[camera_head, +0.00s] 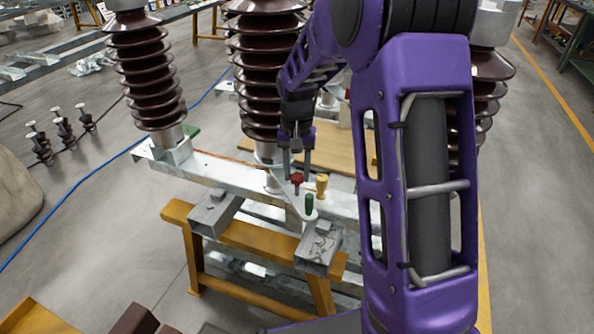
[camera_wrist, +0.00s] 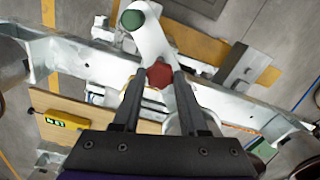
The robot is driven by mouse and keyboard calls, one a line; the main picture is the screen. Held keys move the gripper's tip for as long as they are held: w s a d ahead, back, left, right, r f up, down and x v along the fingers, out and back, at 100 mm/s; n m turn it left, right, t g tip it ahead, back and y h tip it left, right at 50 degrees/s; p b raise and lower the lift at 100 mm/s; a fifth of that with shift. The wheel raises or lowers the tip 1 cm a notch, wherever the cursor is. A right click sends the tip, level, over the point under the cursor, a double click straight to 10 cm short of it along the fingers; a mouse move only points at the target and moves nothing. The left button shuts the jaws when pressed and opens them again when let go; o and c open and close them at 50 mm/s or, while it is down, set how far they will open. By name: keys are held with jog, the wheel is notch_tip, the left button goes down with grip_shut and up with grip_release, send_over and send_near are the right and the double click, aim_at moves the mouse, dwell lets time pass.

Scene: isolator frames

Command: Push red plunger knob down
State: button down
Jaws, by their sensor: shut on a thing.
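The red plunger knob (camera_head: 297,178) stands on a light grey plate (camera_head: 288,192) at the foot of the middle insulator. In the wrist view the red knob (camera_wrist: 160,75) lies between my two fingertips. My gripper (camera_head: 296,175) points down from above and is shut on the red knob, one finger on each side. My gripper also shows in the wrist view (camera_wrist: 159,77). The knob's shaft below is mostly hidden in the wrist view. A green knob (camera_head: 309,204) and a yellow knob (camera_head: 322,183) stand close by on the right.
The green knob also shows in the wrist view (camera_wrist: 132,18). Tall brown ribbed insulators (camera_head: 148,75) rise from the grey steel beam (camera_head: 225,172). Yellow trestles (camera_head: 262,240) support the beam. A blue cable (camera_head: 75,195) crosses the open floor at left.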

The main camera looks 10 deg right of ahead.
aim_at(297, 176)
dwell(0.4)
notch_tip(297, 176, down, 2)
jog(key=shift+f+b, duration=0.25)
jog(key=shift+b, duration=0.45)
jog(key=shift+s, duration=0.1)
jog(key=shift+c, duration=2.2)
grip_release()
jog(key=shift+r, duration=0.1)
notch_tip(297, 176, up, 17)
jog(key=p, duration=0.2)
jog(key=shift+r, duration=0.15)
